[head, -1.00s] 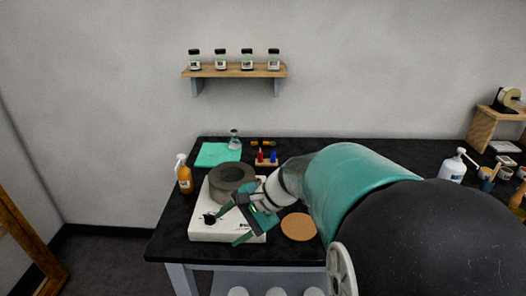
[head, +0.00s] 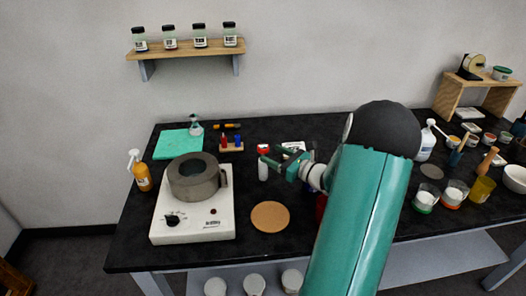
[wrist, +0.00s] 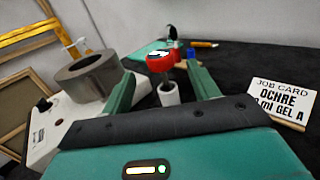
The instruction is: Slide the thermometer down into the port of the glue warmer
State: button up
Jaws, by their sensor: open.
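The thermometer (wrist: 161,62) has a round red head with a pale dial face and stands in a small white cylindrical holder (wrist: 168,93). In the head view, its red head (head: 264,149) shows above the white holder (head: 263,171). My gripper (head: 272,158) is open and empty, close to the thermometer. In the wrist view, the head lies between the two teal fingers (wrist: 160,80); I cannot tell if either touches it. The glue warmer (head: 192,218) is a white box with a knob and a grey round pot (head: 196,177). I cannot clearly make out its port.
A brown round mat (head: 270,217) lies right of the warmer. An orange pump bottle (head: 140,171) stands at its left and a teal cloth (head: 178,144) behind. A job card (wrist: 283,101) stands right of my gripper. Cups and jars crowd the table's right side.

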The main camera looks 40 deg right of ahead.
aim_at(268, 150)
jog(key=shift+w+a+r, duration=0.2)
jog(key=shift+w, duration=0.5)
jog(key=shift+w+a, duration=0.2)
jog(key=shift+w, duration=1.7)
jog(key=c, duration=1)
